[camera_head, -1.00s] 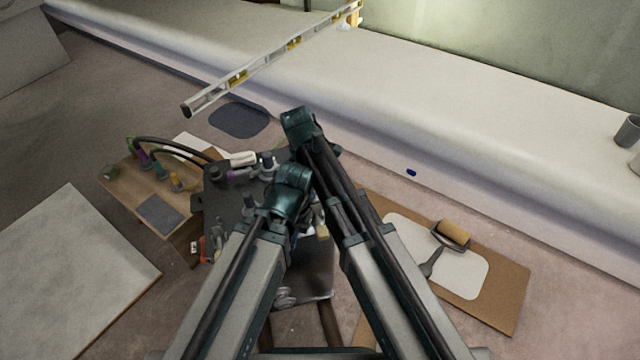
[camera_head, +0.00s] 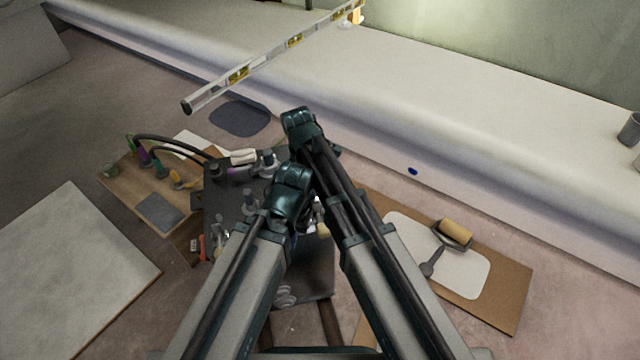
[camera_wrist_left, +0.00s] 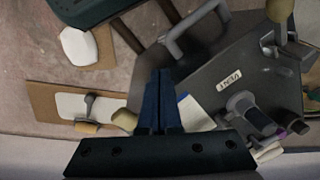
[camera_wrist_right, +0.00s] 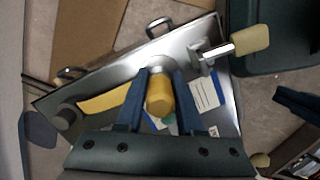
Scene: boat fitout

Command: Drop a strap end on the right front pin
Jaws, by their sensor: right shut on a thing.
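My right gripper (camera_wrist_right: 162,78) is shut around a yellow-and-grey piece (camera_wrist_right: 160,98) above the metal plate. It may be the strap end; its shape is seen nearly end-on. A flat yellow strip (camera_wrist_right: 104,101) lies left of the fingers, beside a dark round post (camera_wrist_right: 66,117). My left gripper (camera_wrist_left: 160,78) has its blue fingers together, with nothing visible between them, over the plate's edge (camera_wrist_left: 148,88). Grey upright posts (camera_wrist_left: 240,102) stand on the plate, also seen in the head view (camera_head: 268,160). I cannot tell which is the right front pin. My arms hide much of the plate.
A clamp with a beige knob (camera_wrist_right: 250,40) stands at the plate's edge. A long spirit level (camera_head: 240,73) lies across the white ledge (camera_head: 390,100) behind.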

